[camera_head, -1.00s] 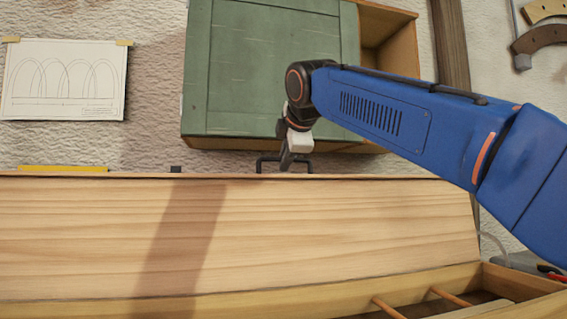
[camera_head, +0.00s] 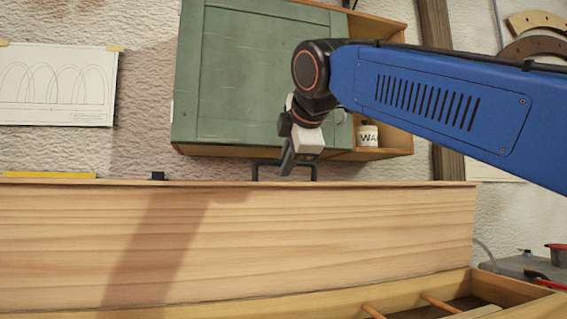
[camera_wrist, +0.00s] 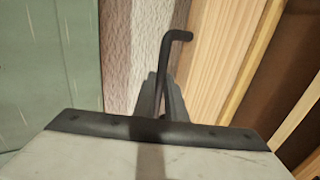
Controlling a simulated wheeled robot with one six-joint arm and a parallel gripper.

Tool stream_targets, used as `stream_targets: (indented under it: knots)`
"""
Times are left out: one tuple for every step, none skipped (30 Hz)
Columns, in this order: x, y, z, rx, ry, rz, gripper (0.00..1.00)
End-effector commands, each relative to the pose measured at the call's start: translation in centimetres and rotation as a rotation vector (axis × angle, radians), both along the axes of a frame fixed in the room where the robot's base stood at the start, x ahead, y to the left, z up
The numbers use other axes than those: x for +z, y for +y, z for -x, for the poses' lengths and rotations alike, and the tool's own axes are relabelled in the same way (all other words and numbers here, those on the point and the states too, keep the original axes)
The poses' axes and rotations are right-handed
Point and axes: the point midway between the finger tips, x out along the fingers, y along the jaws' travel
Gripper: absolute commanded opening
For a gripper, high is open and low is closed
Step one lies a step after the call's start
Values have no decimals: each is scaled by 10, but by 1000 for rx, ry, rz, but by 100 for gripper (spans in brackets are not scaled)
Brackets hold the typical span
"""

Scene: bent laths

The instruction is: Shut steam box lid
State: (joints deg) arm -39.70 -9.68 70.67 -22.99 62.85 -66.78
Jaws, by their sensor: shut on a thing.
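The steam box lid (camera_head: 330,235) is a long pale wooden board. It stands raised, its broad face towards me in the head view, above the open wooden box (camera_head: 330,304). A black bar handle (camera_head: 314,172) sits on the lid's top edge; it also shows in the wrist view (camera_wrist: 178,38). My gripper (camera_head: 287,168) is at the handle's middle, with its dark fingers shut on it. In the wrist view the fingers (camera_wrist: 163,100) close around the bar, and part of it is hidden between them.
A green cabinet (camera_head: 240,80) hangs on the wall behind the lid, close to my gripper. Dowels (camera_head: 440,303) cross the box's inside. A grey surface with tools (camera_head: 530,268) is at the right.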

Motion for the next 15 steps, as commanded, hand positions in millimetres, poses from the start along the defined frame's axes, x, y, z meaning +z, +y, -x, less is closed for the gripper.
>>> stream_targets:
  knots:
    - [-5, -1, 6, 1, 7, 5, 0]
    - [-6, -2, 10, 1, 7, 5, 0]
    - [-7, -3, 14, 1, 8, 5, 0]
    - [-8, -4, 18, 1, 8, 5, 0]
    - [-9, -5, 21, 1, 8, 5, 0]
    - [-10, -7, 26, 1, 8, 5, 0]
    - [-11, -7, 29, 1, 9, 7, 0]
    - [-12, -8, 33, 1, 9, 7, 0]
    - [-13, -9, 37, 0, 8, 7, 0]
    - [-14, -10, 40, 0, 8, 7, 0]
    - [-14, -11, 42, 0, 8, 7, 0]
    - [-15, -12, 45, 0, 9, 6, 0]
    - [-15, -12, 46, 0, 9, 6, 0]
    - [-15, -12, 47, 0, 9, 6, 0]
    - [-16, -13, 48, 0, 9, 6, 0]
